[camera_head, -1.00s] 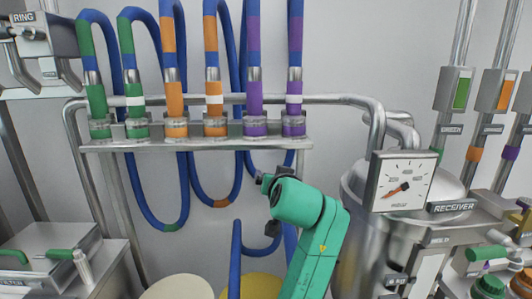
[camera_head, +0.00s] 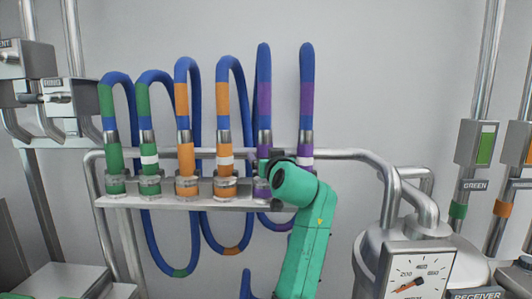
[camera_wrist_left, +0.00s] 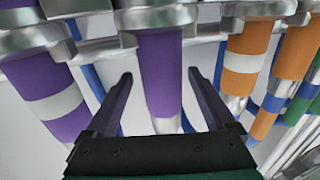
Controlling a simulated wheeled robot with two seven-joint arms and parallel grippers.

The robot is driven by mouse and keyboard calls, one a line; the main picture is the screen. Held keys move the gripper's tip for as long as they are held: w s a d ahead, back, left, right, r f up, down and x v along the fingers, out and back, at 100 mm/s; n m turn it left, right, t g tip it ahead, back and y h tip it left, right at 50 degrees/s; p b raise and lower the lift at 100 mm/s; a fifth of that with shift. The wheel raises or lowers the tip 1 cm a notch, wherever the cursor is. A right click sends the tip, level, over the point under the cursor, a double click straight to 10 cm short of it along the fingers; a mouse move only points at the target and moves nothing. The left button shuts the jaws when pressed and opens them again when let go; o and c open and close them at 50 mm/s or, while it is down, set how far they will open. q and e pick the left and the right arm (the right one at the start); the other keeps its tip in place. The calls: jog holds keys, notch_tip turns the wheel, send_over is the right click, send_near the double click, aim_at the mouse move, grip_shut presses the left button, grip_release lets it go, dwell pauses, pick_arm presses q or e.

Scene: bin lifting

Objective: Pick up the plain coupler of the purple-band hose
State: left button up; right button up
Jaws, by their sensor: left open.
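The plain purple coupler (camera_head: 261,187) stands upright in the rack, below a blue hose with a purple band (camera_head: 264,100). In the head view my left gripper (camera_head: 271,160) is in front of it and hides part of it. In the left wrist view the plain purple coupler (camera_wrist_left: 162,75) appears between the two open fingers of my left gripper (camera_wrist_left: 159,76), with gaps on both sides. I cannot tell how deep it sits between them. The white-ringed purple coupler (camera_head: 306,153) is just to the right; it shows on the left in the wrist view (camera_wrist_left: 53,105). My right gripper is not in view.
Orange couplers (camera_head: 186,160) and green couplers (camera_head: 114,160) stand further left on the rack shelf (camera_head: 215,203). In the wrist view a white-ringed orange coupler (camera_wrist_left: 249,45) is close to the right finger. A rail (camera_head: 345,154) runs behind. A gauge (camera_head: 417,272) stands lower right.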

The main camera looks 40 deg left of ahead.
pick_arm(q)
jog(key=shift+w+a+r, duration=0.1)
jog(key=shift+w+a, duration=0.05)
jog(key=shift+a, duration=0.25)
jog(key=shift+a+f, duration=0.2)
jog(key=shift+w+d, duration=0.1)
jog(key=shift+d, duration=0.1)
grip_shut()
jog(key=shift+r, duration=0.1)
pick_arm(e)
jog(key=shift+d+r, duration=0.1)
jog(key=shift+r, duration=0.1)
pick_arm(q)
jog(key=shift+a+r, duration=0.1)
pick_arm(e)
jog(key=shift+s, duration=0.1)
pick_arm(q)
notch_tip(320, 180, up, 9)
jog(key=shift+f+b, duration=0.2)
jog(key=shift+b, duration=1)
notch_tip(320, 180, up, 11)
jog(key=shift+p, duration=0.35)
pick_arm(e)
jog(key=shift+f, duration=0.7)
